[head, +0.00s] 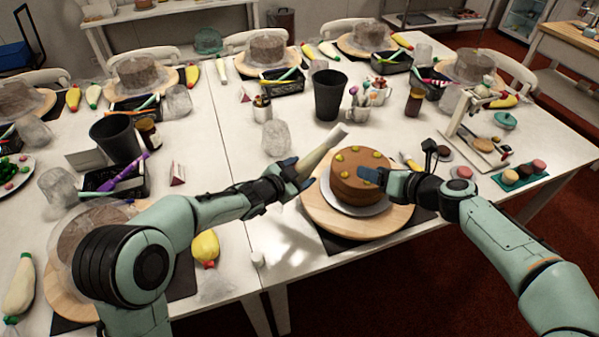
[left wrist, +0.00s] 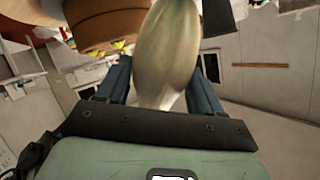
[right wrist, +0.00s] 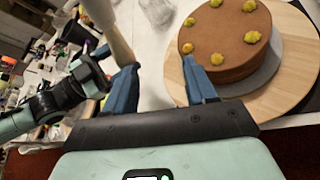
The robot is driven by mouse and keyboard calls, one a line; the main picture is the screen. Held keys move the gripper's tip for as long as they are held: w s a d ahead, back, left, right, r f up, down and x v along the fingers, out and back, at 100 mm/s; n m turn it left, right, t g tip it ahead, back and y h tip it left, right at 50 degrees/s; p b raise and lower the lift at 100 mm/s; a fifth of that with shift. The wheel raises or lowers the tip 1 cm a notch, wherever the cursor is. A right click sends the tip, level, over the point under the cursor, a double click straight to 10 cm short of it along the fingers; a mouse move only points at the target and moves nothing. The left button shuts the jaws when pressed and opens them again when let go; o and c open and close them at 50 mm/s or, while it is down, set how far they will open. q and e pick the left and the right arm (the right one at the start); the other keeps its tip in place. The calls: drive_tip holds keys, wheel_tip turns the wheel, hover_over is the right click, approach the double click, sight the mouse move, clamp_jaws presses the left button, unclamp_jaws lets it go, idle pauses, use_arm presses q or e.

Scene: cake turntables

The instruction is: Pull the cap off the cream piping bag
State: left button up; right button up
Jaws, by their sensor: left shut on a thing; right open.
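A cream piping bag (head: 322,154) is held in my left gripper (head: 298,172), left of the brown cake. It slants up and right, with a pale, blunt far end. The bag fills the middle of the left wrist view (left wrist: 168,50) between the fingers. A small white cylinder (head: 258,258) is on the table near the front edge; I cannot tell if it is the cap. No cap is clearly distinguishable on the bag. My right gripper (head: 368,176) is open and empty by the cake's right side; the right wrist view shows the bag (right wrist: 107,22) beyond its left finger.
The brown cake (head: 345,184) with yellow dollops sits on a wooden turntable (head: 316,212). A dark cup (head: 328,94), a clear tumbler (head: 276,138) and a jar (head: 414,102) stand behind. A stand (head: 466,140) and small cakes are at right.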

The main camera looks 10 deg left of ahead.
drive_tip(key=m+t+y, duration=0.1)
drive_tip(key=m, duration=0.1)
approach(343, 136)
drive_tip(key=shift+x, duration=5.15)
drive_tip(key=shift+d, duration=0.1)
drive_tip(key=c, duration=1)
drive_tip(key=shift+w+d+r, duration=0.15)
drive_tip(key=shift+d+r, duration=0.35)
drive_tip(key=shift+r, duration=0.25)
drive_tip(key=shift+w+d+r, duration=0.2)
drive_tip(key=shift+d+r, duration=0.35)
drive_tip(key=shift+r, duration=0.25)
drive_tip(key=shift+w+d+r, duration=0.15)
drive_tip(key=shift+d+r, duration=0.35)
drive_tip(key=shift+r, duration=0.25)
